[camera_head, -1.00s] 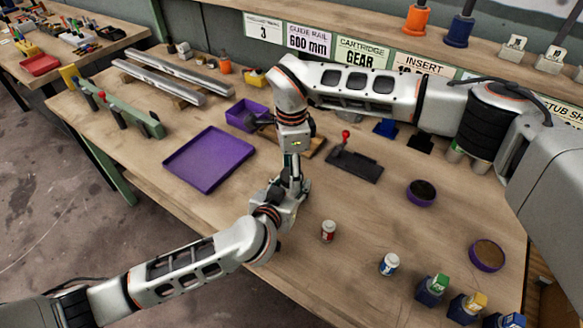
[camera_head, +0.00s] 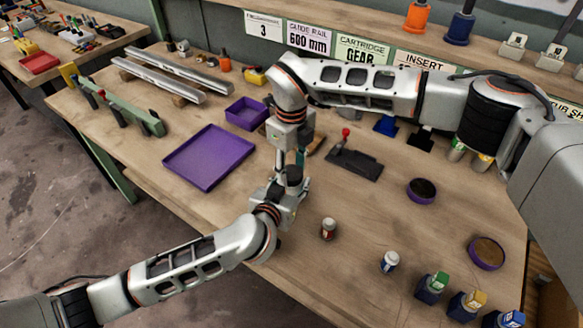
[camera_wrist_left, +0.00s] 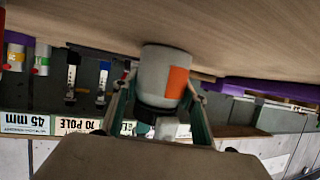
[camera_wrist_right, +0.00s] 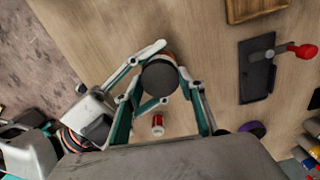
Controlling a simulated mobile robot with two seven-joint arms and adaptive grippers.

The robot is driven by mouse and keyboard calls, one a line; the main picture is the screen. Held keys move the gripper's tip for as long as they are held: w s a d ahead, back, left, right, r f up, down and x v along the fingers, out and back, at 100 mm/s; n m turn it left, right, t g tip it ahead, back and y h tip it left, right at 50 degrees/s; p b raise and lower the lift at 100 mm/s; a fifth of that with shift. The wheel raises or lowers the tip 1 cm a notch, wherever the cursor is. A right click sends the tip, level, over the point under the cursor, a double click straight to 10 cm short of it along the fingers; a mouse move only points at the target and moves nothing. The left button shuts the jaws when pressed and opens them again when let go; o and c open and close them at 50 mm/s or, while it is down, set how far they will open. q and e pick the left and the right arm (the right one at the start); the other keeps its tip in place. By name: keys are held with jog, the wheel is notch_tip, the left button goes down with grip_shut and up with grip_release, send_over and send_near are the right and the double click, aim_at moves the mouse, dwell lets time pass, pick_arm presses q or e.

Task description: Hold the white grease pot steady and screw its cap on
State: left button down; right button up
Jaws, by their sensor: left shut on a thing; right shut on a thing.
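The white grease pot (camera_wrist_left: 163,72) with an orange label is between the fingers of my left gripper (camera_wrist_left: 160,100) in the left wrist view, which shows the scene upside down. My left gripper is shut on it. The black cap (camera_wrist_right: 158,77) shows from above in the right wrist view, between the fingers of my right gripper (camera_wrist_right: 162,88), which is shut on it. The cap lies against the pot's top; how far it is threaded cannot be told. In the head view my right gripper (camera_head: 291,162) is directly above my left gripper (camera_head: 288,192), largely hiding the pot.
A purple tray (camera_head: 208,158) lies left and a purple bin (camera_head: 246,113) behind. A black fixture with a red knob (camera_head: 354,164) stands right of the grippers.

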jog(key=m, duration=0.4)
jog(key=o, duration=1.2)
jog(key=shift+r, duration=0.1)
jog(key=shift+r, duration=2.15)
jog(key=shift+c, duration=0.2)
notch_tip(320, 180, up, 4)
jog(key=n, duration=0.5)
jog(key=shift+f, duration=0.25)
jog(key=shift+f, duration=0.1)
